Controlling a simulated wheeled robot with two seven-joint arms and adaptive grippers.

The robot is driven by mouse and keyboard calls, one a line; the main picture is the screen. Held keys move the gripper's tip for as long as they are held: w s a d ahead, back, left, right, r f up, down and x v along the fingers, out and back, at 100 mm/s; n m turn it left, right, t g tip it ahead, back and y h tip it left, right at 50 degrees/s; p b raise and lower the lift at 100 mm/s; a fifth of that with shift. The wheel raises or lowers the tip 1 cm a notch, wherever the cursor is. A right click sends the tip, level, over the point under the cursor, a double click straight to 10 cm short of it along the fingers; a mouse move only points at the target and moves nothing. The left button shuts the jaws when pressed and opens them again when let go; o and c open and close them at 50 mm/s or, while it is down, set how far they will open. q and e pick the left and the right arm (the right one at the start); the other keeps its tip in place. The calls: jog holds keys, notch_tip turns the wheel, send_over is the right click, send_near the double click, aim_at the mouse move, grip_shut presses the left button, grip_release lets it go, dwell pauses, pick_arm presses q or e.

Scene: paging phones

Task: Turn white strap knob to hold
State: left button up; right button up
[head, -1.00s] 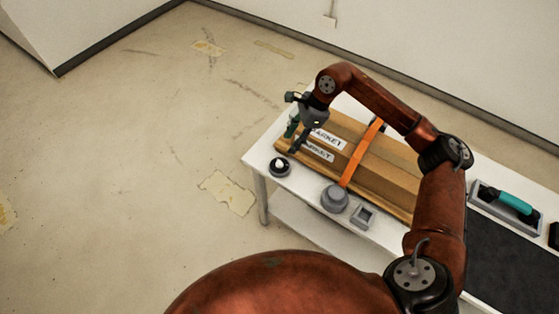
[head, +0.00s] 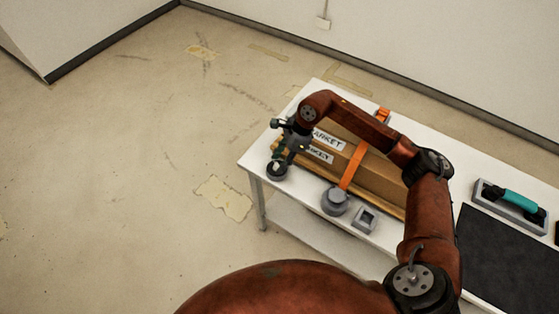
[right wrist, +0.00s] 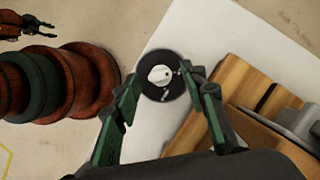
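The white knob (right wrist: 160,75) sits on a round black dial near the left corner of the white table. The dial (head: 277,172) also shows in the head view, partly covered by my right gripper. Light marks show on the dial's face, but no lettering is readable. My right gripper (right wrist: 160,77) is open above the dial, one finger on each side of the white knob, holding nothing. In the head view the right gripper (head: 283,155) points down at the dial. My left gripper (right wrist: 45,28) shows small in the right wrist view, fingers apart and empty.
A brown box (head: 380,175) with an orange strap (head: 354,167) lies beside the dial. A grey round knob (head: 335,201) and a grey square piece (head: 366,219) stand along the front edge. A teal-handled tool (head: 513,203) and a black mat (head: 505,255) are at right.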

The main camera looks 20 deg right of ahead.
grip_shut()
dwell(0.5)
